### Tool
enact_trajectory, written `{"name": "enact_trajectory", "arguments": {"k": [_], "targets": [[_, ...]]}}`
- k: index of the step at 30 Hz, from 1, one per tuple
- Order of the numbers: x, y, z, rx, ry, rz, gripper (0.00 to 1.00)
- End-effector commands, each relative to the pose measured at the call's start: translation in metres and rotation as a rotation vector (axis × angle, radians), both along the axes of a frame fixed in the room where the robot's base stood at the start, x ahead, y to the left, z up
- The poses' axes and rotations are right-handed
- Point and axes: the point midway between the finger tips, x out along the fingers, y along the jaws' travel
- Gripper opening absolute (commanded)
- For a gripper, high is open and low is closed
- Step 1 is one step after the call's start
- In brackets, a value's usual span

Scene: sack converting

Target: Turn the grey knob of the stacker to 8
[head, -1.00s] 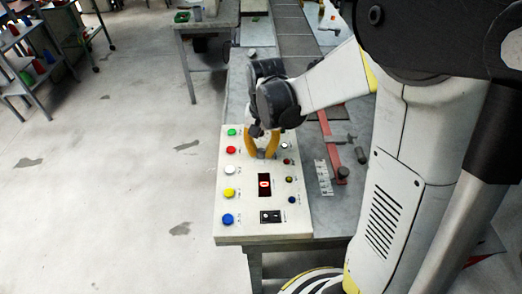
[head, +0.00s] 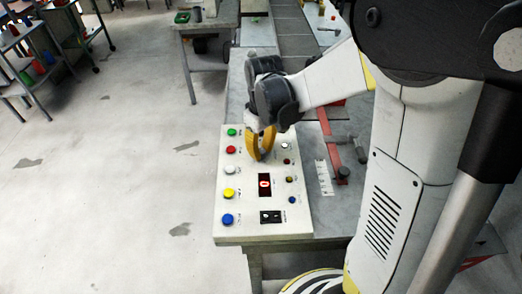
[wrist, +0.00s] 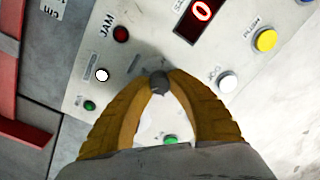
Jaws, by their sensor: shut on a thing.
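The control panel (head: 240,205) of the stacker is a pale box at the end of the bench. My gripper (head: 261,157) is over its upper middle, with yellow fingers pointing down. In the wrist view the fingertips (wrist: 159,82) are closed on the small grey knob (wrist: 158,84), one on each side. In the head view the fingers hide the knob. The red digit display (head: 264,185) reads 0, and it also shows in the wrist view (wrist: 201,12).
Green, red, white, yellow (head: 229,193) and blue (head: 227,219) buttons line the panel's left side. Small lamps (head: 289,179) and a black switch (head: 271,216) are at right and below. A red bar (head: 330,140) and tools lie on the bench to the right.

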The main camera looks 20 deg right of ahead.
Motion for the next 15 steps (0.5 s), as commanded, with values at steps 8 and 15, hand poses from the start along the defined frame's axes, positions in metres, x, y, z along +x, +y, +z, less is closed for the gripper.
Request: {"name": "enact_trajectory", "arguments": {"k": [8,15], "targets": [[0.0006,-0.0001,0.0,-0.001,-0.001,0.153,0.0],[0.0006,0.0001,0.0001,-0.001,-0.001,0.213,0.0]]}}
